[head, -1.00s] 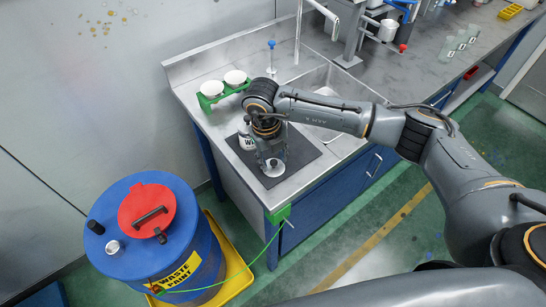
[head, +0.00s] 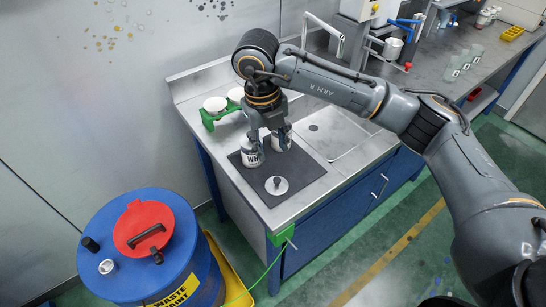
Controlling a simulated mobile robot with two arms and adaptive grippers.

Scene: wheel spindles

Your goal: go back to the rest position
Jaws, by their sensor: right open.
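My right gripper (head: 267,138) points down above the dark mat (head: 312,168) on the steel bench. It is open and holds nothing. A round pale lid with a dark knob (head: 276,186) lies on the mat, in front of the gripper and apart from it. A white container with dark lettering (head: 251,155) stands on the mat at the gripper's left, partly hidden by it. Another pale shape shows by the right finger, and I cannot tell clearly what it is. My left gripper is out of view.
A green holder with two white cups (head: 210,118) stands at the bench's back left. A sink (head: 335,128) lies right of the mat. A blue waste drum with a red lid (head: 150,262) stands at the lower left. The floor in front is clear.

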